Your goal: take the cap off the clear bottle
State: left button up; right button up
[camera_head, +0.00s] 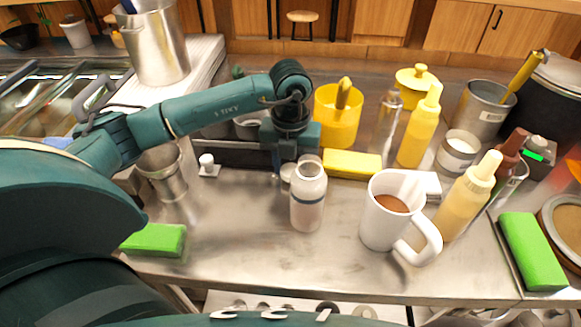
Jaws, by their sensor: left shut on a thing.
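The clear bottle (307,205) stands upright on the metal counter near the middle, with pale contents and a dark band low on its body. Its round mouth (312,169) shows at the top with no cap on it. My left gripper (284,170) is just behind and to the left of the bottle's mouth. It is shut on a small pale round piece, which looks like the cap (287,173). The piece is partly hidden by the bottle, and I cannot tell whether it touches the bottle or counter. My right gripper is not in view.
A white mug (380,230) with brown liquid stands right of the bottle. A yellow block (352,164) and yellow container (338,125) are behind. Squeeze bottles (466,200) crowd the right. A green sponge (154,239) lies front left; the counter between it and the bottle is clear.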

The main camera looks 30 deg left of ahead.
aim_at(290, 170)
pick_arm(q)
jog(key=shift+f, duration=0.7)
jog(key=shift+f, duration=0.15)
jog(key=o, duration=1.1)
notch_tip(290, 170, up, 12)
jog(key=shift+r, duration=0.2)
